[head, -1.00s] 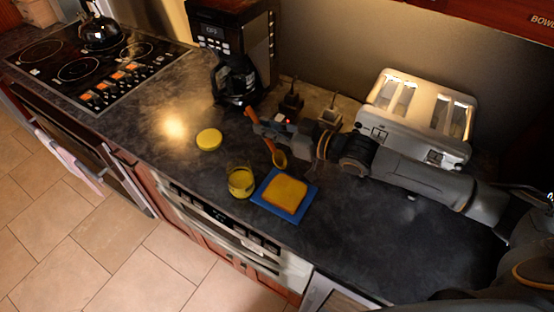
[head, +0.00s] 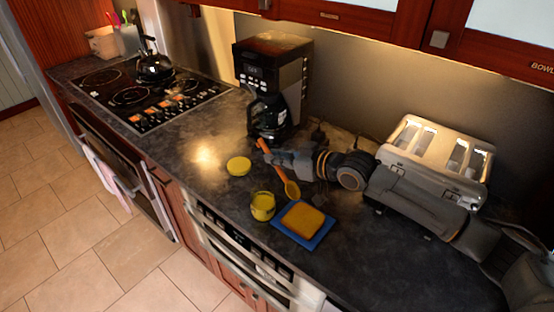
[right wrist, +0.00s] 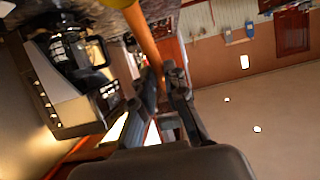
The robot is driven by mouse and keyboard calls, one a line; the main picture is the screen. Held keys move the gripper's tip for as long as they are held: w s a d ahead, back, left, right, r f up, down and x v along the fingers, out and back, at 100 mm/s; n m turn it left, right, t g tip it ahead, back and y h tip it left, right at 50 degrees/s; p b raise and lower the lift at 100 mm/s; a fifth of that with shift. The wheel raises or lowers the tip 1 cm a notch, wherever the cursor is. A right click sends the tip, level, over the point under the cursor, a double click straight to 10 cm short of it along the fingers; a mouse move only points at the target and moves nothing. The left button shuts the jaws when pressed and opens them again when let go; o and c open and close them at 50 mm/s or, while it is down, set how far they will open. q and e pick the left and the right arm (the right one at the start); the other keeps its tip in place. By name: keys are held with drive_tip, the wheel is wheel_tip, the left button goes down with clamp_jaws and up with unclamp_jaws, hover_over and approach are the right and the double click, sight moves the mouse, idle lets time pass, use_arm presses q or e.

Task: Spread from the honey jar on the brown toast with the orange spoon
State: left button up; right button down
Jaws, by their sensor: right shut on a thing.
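My right gripper (head: 270,156) is shut on the orange spoon (head: 276,166), above the counter in the head view. The spoon is tilted, its handle end up and its bowl down to the right, just above the toast in the picture. The spoon's handle also shows in the right wrist view (right wrist: 141,32) at the top. The honey jar (head: 262,207) is open and holds yellow honey. The toast (head: 303,218) has a yellow-orange top and lies on a blue board (head: 318,238) to the right of the jar. My left gripper is not in view.
A yellow round lid (head: 238,166) lies behind the jar, to its left. A coffee maker (head: 270,85) stands behind my right gripper. A white toaster (head: 438,155) is at the right, behind my right arm. A stove with a kettle (head: 154,67) is at the left.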

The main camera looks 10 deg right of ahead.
sight(284, 182)
drive_tip(key=shift+s+r, duration=0.2)
drive_tip(key=shift+s+f+b, duration=0.2)
drive_tip(key=shift+f+b, duration=0.35)
drive_tip(key=shift+f, duration=0.65)
wheel_tip(284, 182, down, 3)
drive_tip(key=shift+a+f+b, duration=0.1)
drive_tip(key=shift+f+b, duration=0.05)
drive_tip(key=shift+b, duration=0.9)
drive_tip(key=shift+f, duration=0.5)
use_arm(q)
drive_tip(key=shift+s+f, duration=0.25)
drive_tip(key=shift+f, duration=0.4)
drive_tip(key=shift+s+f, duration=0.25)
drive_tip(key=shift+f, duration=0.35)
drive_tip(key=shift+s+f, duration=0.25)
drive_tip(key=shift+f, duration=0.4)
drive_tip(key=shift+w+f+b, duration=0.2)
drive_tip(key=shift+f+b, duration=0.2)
drive_tip(key=shift+b, duration=0.35)
use_arm(e)
drive_tip(key=shift+f, duration=0.75)
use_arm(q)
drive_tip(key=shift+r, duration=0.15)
use_arm(e)
drive_tip(key=shift+r, duration=0.1)
